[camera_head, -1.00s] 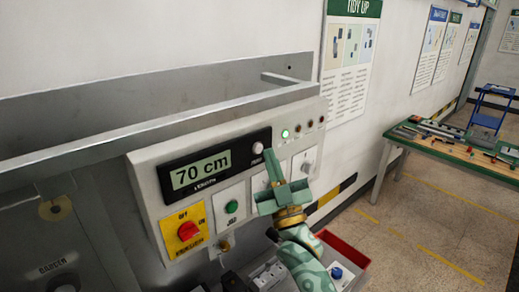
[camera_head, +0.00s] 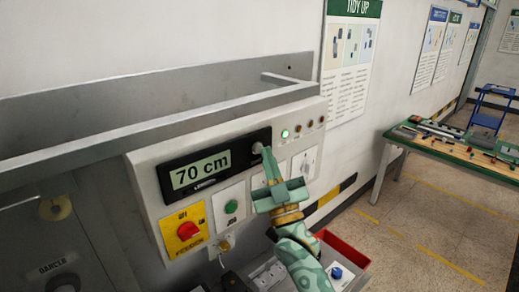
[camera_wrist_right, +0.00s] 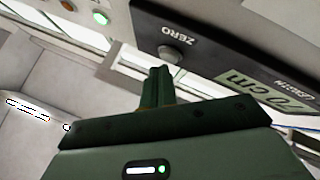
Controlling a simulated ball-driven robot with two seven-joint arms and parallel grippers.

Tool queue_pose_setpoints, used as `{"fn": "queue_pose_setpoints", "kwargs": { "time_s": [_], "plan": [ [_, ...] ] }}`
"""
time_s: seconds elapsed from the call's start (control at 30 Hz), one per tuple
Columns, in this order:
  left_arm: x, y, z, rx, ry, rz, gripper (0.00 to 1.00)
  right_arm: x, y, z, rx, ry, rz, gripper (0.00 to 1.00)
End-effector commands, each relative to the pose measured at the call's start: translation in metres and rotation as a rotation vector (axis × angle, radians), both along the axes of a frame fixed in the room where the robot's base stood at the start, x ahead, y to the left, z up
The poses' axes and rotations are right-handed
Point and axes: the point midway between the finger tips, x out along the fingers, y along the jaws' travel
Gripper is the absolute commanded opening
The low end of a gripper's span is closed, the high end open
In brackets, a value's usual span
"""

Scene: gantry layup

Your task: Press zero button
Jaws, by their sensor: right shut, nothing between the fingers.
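The zero button (camera_head: 257,148) is a small pale round button at the right end of the black display panel (camera_head: 222,166), whose screen reads 70 cm. In the right wrist view the button (camera_wrist_right: 170,54) sits beside the word ZERO. My right gripper (camera_head: 267,150) is shut and empty, its fingertips just at the button in the head view. In the wrist view its fingertips (camera_wrist_right: 160,70) show just below the button; I cannot tell whether they touch it. My left gripper is not in view.
The control box (camera_head: 146,178) also carries a red knob on a yellow plate (camera_head: 186,230), a green button (camera_head: 231,207) and a lit green lamp (camera_head: 285,134). A grey metal rail (camera_head: 150,134) runs above it. A red bin (camera_head: 340,250) stands below right.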

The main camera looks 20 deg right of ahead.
Motion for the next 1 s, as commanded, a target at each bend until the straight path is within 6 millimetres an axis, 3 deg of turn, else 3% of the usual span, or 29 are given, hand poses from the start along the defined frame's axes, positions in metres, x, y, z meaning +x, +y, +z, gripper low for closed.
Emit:
{"fn": "queue_pose_setpoints", "kwargs": {
  "time_s": [1.0],
  "plan": [
    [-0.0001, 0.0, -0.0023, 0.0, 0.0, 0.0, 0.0, 0.0092, 0.0031, -0.0002, 0.0, 0.001, 0.0, 0.0]
  ]
}}
